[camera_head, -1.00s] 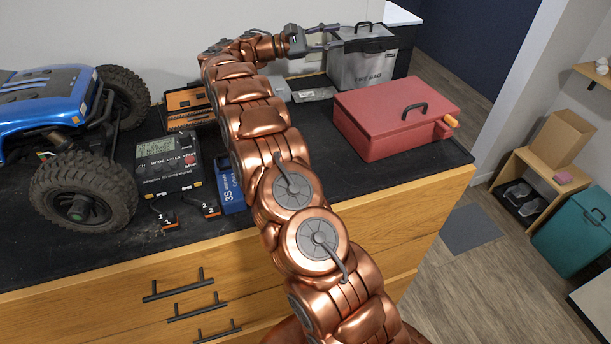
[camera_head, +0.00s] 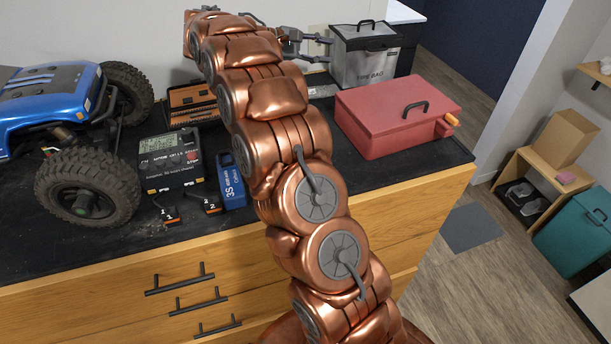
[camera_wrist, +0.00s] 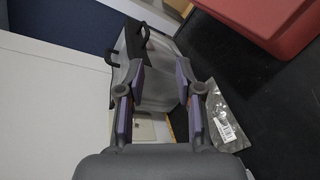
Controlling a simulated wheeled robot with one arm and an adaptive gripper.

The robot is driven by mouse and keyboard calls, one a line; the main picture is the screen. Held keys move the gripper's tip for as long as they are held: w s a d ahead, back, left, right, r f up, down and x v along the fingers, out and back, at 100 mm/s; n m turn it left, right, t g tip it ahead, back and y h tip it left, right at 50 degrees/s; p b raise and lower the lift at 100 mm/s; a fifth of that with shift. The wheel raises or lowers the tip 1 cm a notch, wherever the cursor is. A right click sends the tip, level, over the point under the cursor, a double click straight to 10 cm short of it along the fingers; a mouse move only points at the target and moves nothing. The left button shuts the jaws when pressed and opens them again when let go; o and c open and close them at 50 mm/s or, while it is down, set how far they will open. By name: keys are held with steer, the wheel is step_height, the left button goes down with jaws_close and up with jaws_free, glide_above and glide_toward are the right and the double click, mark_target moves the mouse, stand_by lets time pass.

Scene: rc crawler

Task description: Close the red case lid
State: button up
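The red case (camera_head: 385,108) sits on the right end of the black bench top. Its lid (camera_head: 372,97) lies flat on the box and looks closed, with a dark handle (camera_head: 415,108) on top. An orange-tipped part shows at its right side. My gripper (camera_head: 328,50) is up behind the case, to its left, in front of the fire bag, and clear of the case. In the wrist view my gripper (camera_wrist: 161,85) has its two purple-padded fingers apart with nothing held between them. A part of the red case (camera_wrist: 265,22) shows at the upper right there.
A grey fire bag (camera_head: 364,66) stands behind the case. A blue RC crawler (camera_head: 50,95), a charger (camera_head: 170,160), a blue battery (camera_head: 230,180) and an orange tool box (camera_head: 190,100) are at the left. A clear labelled packet (camera_wrist: 222,118) lies near my gripper.

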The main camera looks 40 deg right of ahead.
steer(key=s+a+f+t+y, duration=0.1)
steer(key=s+a+f+y, duration=0.1)
steer(key=s+a, duration=0.6)
steer(key=s+a+f+t+y+p, duration=0.1)
steer(key=s+a+y, duration=0.3)
steer(key=s+a, duration=0.5)
steer(key=s+a+f+m+t+y, duration=0.1)
steer(key=s+a+f+y, duration=0.2)
steer(key=s+a, duration=0.5)
steer(key=shift+s+a+f+y+p, duration=0.35)
steer(key=shift+a+f+y, duration=0.05)
steer(key=shift+a+y, duration=0.2)
steer(key=shift+s+a+f, duration=0.15)
steer(key=shift+s+a, duration=0.2)
steer(key=shift+s, duration=0.1)
steer(key=s+a+f+m+y, duration=0.1)
steer(key=s+a+f+y, duration=0.2)
steer(key=s+a, duration=0.6)
steer(key=shift+s+a+f+m+t+y, duration=0.3)
steer(key=shift+s+m+t, duration=0.1)
steer(key=shift+s, duration=0.2)
